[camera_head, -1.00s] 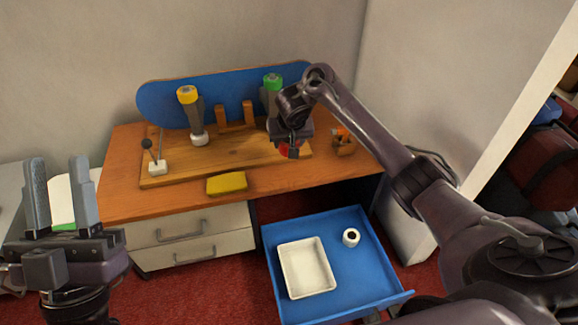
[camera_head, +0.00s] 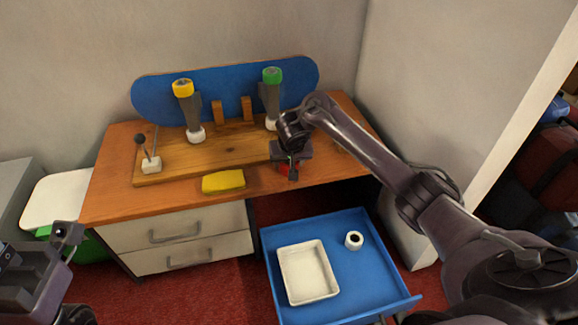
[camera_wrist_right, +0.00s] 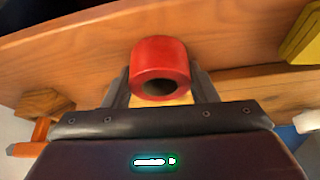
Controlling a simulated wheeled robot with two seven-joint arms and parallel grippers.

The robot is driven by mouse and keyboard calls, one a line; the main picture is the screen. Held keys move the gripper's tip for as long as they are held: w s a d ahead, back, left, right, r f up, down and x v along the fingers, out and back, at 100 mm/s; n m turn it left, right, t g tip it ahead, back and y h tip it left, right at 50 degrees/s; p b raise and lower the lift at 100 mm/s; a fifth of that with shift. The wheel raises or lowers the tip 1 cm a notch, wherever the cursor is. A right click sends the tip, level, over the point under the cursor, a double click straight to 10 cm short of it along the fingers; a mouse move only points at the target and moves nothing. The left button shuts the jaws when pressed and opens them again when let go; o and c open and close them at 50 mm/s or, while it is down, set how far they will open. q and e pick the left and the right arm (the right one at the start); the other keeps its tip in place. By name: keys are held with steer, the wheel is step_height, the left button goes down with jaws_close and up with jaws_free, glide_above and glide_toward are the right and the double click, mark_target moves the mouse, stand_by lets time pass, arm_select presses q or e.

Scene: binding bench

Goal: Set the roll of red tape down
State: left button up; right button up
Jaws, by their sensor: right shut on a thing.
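The roll of red tape (camera_wrist_right: 160,62) is between the fingers of my right gripper (camera_wrist_right: 160,88) in the wrist view, with its hollow end facing the camera. In the head view, my right gripper (camera_head: 291,172) is over the front part of the wooden desk top (camera_head: 130,203), right of the yellow block. Only a little of the red roll (camera_head: 283,169) shows there, behind the fingers. I cannot tell whether the roll touches the desk. My left gripper (camera_head: 62,240) is at the lower left, partly cut off, away from the desk.
A yellow block (camera_head: 223,181) lies left of my right gripper. Behind it, a wooden board (camera_head: 225,152) holds a yellow-topped holder (camera_head: 185,100), a green-topped one (camera_head: 271,90) and a lever (camera_head: 148,155). An open blue drawer (camera_head: 375,270) below contains a white tray (camera_head: 285,278) and white roll (camera_head: 354,240).

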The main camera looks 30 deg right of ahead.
steer(key=o, duration=1)
steer(key=shift+c, duration=0.2)
